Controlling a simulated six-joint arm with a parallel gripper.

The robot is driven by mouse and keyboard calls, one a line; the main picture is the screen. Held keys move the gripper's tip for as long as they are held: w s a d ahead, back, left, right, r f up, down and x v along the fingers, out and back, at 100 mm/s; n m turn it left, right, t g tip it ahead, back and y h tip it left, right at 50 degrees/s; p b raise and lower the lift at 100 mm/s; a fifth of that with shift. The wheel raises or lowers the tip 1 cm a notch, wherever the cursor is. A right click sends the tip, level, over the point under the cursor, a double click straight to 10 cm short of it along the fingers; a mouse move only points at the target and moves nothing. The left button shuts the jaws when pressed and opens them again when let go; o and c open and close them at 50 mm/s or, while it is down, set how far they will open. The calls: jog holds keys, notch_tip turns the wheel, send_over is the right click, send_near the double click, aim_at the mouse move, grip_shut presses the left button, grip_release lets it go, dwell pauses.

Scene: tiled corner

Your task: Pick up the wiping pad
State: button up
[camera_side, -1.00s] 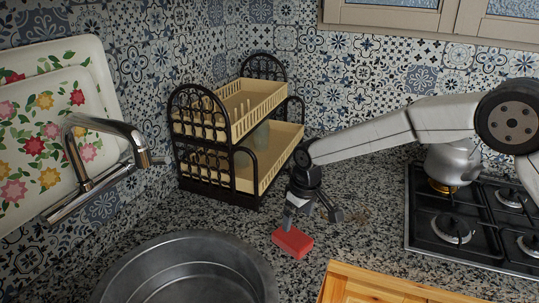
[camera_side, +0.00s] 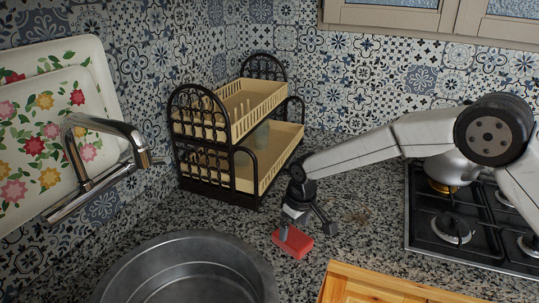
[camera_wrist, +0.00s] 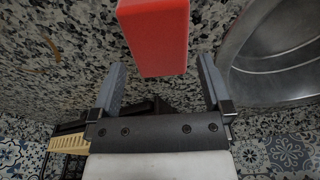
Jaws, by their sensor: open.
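The wiping pad (camera_side: 297,243) is a red block lying on the speckled counter, right of the round metal basin. In the wrist view the pad (camera_wrist: 155,35) shows at the top centre, just beyond and between the fingertips. My gripper (camera_side: 304,231) is low over the counter at the pad, with one finger in front of the pad's left part in the side view. In the wrist view my gripper (camera_wrist: 160,72) is open, its two fingers spread wider than the pad. I see no finger contact with the pad.
The metal basin (camera_side: 262,277) is close on the left. A dish rack (camera_side: 232,188) stands behind, and a wooden board (camera_side: 350,284) lies in front on the right. A gas hob (camera_side: 415,228) with a metal pot (camera_side: 447,168) is farther right.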

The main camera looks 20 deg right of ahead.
aim_at(292, 235)
jog(key=shift+w+f, duration=0.15)
jog(key=shift+f, duration=0.9)
jog(key=shift+w+f, duration=0.1)
jog(key=shift+f, duration=0.95)
jog(key=c, duration=1)
jog(key=shift+r, duration=0.1)
jog(key=shift+r, duration=0.1)
